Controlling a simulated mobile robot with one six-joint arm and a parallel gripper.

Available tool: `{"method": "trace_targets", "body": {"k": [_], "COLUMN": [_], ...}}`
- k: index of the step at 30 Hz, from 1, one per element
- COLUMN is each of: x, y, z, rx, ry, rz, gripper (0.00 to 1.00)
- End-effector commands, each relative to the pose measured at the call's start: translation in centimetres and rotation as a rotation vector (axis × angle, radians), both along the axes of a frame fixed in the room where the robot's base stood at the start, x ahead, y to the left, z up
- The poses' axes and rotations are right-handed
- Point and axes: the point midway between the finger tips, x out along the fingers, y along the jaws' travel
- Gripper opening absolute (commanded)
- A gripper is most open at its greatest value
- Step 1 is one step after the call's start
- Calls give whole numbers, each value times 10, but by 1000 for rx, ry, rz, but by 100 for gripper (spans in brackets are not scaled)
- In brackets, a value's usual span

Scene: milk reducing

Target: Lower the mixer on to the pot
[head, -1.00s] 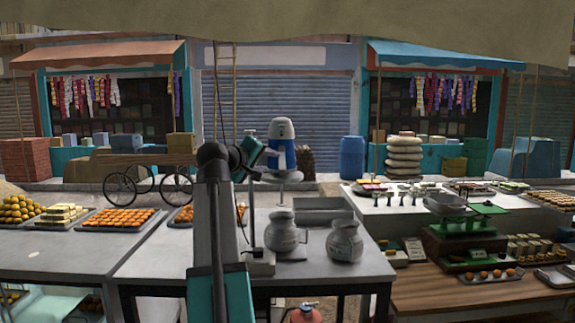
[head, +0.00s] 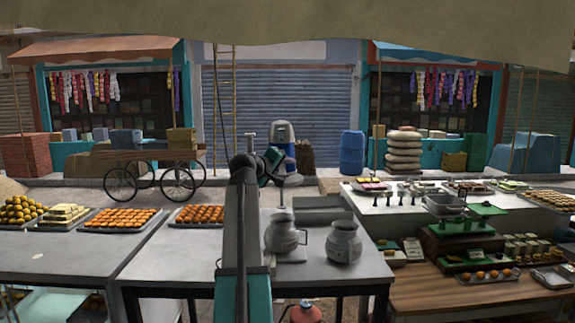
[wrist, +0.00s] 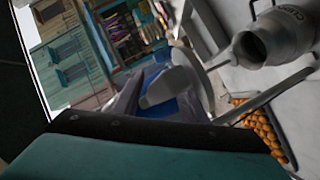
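The mixer (head: 281,130) has a grey top and a blue body, and stands up behind my gripper in the head view. A thin shaft hangs below it over the left metal pot (head: 282,236); I cannot tell whether its tip is inside the mouth. The wrist view shows the mixer's blue body (wrist: 180,107) and pale disc close to the dark finger, and a metal pot (wrist: 281,36) at upper right. My gripper (head: 270,166) is at the mixer's lower left in the head view. Its finger gap and any contact are unclear, and my arm hides the stand's post.
A second metal pot (head: 343,242) stands to the right on the same grey table (head: 170,262). Trays of orange sweets (head: 119,218) lie at the left. A counter with a green scale (head: 470,226) is at the right. A red gas cylinder (head: 304,312) is below the table's front edge.

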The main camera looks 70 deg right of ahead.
Motion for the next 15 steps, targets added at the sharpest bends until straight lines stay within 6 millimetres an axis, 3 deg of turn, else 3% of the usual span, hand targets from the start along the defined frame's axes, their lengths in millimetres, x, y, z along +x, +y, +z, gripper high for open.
{"method": "trace_targets", "body": {"k": [6,15], "x": [-2,-3], "y": [-18,-20], "z": [-3,-5], "rx": [1,0], "ry": [0,0], "rz": [-1,0], "gripper": [39,39]}}
